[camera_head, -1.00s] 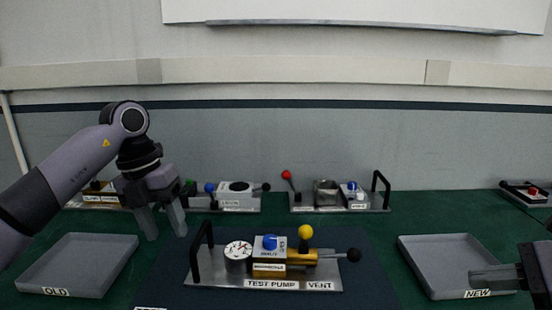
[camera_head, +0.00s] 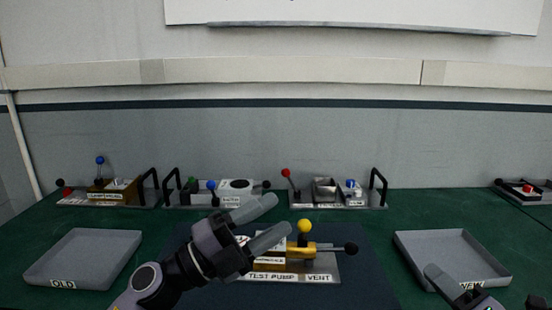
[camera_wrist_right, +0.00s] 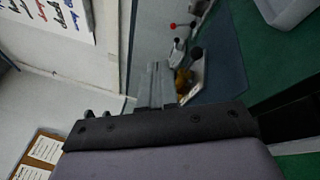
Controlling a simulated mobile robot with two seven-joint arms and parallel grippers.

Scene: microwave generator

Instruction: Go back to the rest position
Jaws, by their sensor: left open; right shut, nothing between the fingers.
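My left gripper (camera_head: 266,222) is open and empty in the head view. It hovers in front of the test pump station and hides its left part. Its fingers point up and to the right. My right gripper (camera_head: 440,280) is at the lower right, in front of the NEW tray, with only part of it in view. In the right wrist view its fingers (camera_wrist_right: 160,84) are together with nothing between them. The test pump station (camera_head: 322,278) stands on a dark blue mat (camera_head: 376,290), with a yellow knob and a black-knobbed lever showing.
An empty OLD tray (camera_head: 88,256) lies at the left and an empty NEW tray (camera_head: 452,254) at the right. Several lever stations stand along the back, including one with a red knob (camera_head: 286,172). A small device (camera_head: 526,190) sits at the far right. Green table between is clear.

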